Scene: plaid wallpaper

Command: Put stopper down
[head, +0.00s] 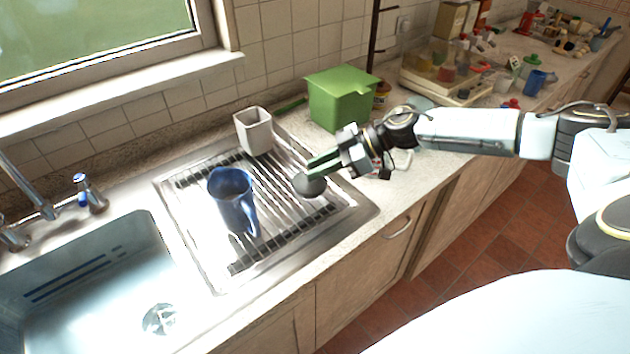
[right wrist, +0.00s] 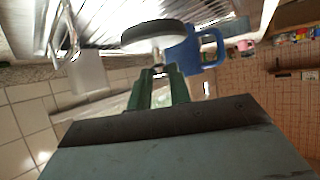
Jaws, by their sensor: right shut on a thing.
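The stopper (head: 311,185) is a dark grey disc with a lighter rim. My right gripper (head: 322,164) is shut on it, with its green fingers reaching in from the right. It hangs over or rests on the right part of the ribbed metal drainboard (head: 262,262); I cannot tell whether it touches. In the right wrist view the stopper (right wrist: 155,33) sits at the tips of the green fingers (right wrist: 160,84). My left gripper is not in view.
The sink basin (head: 90,290) is at left. A green box (head: 338,98) stands on the counter behind my right gripper. The drainboard's front is clear.

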